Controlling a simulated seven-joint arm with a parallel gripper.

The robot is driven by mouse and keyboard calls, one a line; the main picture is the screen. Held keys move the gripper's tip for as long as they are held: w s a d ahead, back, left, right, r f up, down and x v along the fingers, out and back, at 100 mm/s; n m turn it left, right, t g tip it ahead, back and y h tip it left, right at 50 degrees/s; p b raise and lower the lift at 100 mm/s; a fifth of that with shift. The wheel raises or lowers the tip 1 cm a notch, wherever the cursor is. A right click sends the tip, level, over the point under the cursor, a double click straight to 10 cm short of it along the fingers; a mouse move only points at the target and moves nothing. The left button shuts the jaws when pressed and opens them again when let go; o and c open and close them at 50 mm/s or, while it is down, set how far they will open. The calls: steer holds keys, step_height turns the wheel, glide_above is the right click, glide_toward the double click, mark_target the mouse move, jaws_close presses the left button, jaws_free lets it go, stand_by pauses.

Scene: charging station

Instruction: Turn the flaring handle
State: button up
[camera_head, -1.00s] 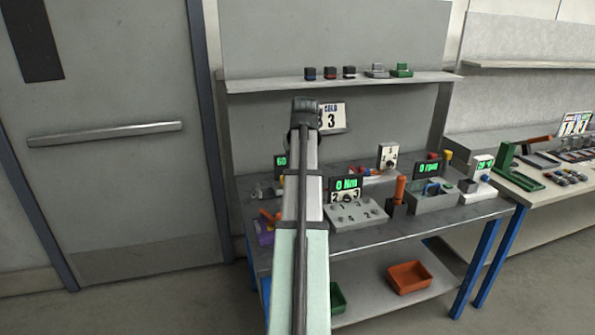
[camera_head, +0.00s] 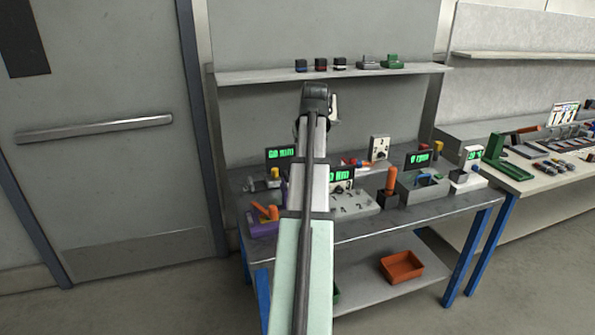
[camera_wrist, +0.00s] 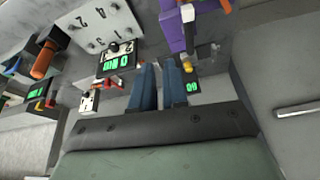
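I cannot tell for certain which part is the flaring handle. A purple block with orange handles (camera_head: 265,221) sits at the left front of the bench. In the head view my arm hides the fingers.
A shelf (camera_head: 250,77) with small blocks runs above. A door (camera_head: 110,190) stands left.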

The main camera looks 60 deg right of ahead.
steer(key=s+d+f, duration=0.2)
steer(key=s, duration=0.1)
steer(key=s+d+f+m+y, duration=0.1)
steer(key=s+d, duration=0.1)
steer(key=s, duration=0.2)
steer(key=s+d+f+m+t, duration=0.1)
steer(key=s+d+f, duration=0.1)
steer(key=s, duration=0.2)
steer(key=shift+d+f, duration=0.1)
steer(key=shift+f, duration=0.25)
jaws_close()
steer(key=w+a+f+n+t+y, duration=0.1)
steer(key=w+a+f+n+t, duration=0.1)
steer(key=w, duration=0.5)
steer(key=w+a+f+n+t+y, duration=0.1)
steer(key=w+a+f+n, duration=0.1)
steer(key=w, duration=0.5)
steer(key=shift+a+f+t+y, duration=0.4)
steer(key=shift+a+f, duration=0.1)
steer(key=shift+f, duration=0.7)
steer(key=shift+w+a+m+h, duration=0.15)
steer(key=shift+a+m+h, duration=0.35)
steer(key=shift+m, duration=0.2)
